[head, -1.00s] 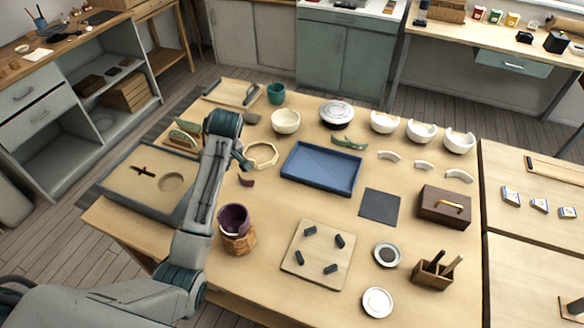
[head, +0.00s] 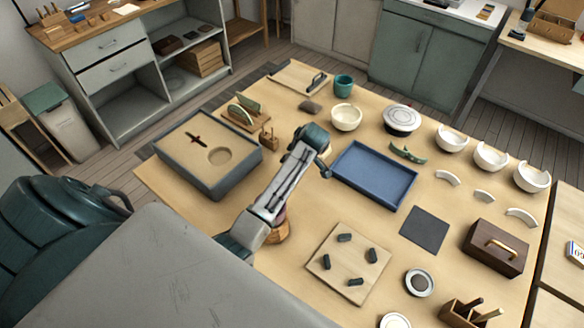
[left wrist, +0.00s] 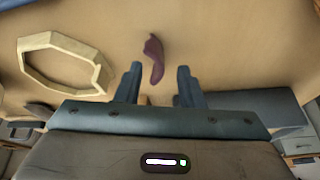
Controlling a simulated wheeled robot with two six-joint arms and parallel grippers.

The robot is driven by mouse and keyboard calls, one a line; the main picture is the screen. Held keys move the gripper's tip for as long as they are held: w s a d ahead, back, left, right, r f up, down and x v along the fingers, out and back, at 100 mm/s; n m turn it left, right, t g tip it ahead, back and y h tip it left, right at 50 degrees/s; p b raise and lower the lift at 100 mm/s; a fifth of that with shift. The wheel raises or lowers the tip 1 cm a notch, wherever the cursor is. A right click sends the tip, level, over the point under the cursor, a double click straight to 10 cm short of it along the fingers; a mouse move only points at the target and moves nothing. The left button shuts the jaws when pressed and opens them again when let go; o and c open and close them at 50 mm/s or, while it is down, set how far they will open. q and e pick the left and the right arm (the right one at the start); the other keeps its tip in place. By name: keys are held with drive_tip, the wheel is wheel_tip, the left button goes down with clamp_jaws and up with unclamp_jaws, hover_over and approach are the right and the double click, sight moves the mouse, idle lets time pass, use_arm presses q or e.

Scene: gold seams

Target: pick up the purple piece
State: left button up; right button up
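The purple piece (left wrist: 154,58), a small curved shard, lies on the tabletop in the left wrist view. My left gripper (left wrist: 159,67) is open and empty, its two fingers apart on either side of the line to the piece. The piece sits at and just beyond the fingertips; whether they touch it I cannot tell. In the head view my left gripper (head: 325,168) is low over the table beside the blue tray, and the arm hides the piece. A purple bowl (head: 281,217) on a wooden stand (head: 278,234) is mostly hidden behind my arm. My right gripper is not in view.
A pale angular ring (left wrist: 33,77) lies left of the piece in the left wrist view. The blue tray (head: 388,201) is right of the gripper. A sand box (head: 240,177) stands left and a pegged board (head: 322,245) in front. Cream bowl (head: 346,117) is behind.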

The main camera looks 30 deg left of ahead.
use_arm(q)
drive_tip(key=shift+x, duration=1.25)
drive_tip(key=shift+s, duration=0.1)
clamp_jaws()
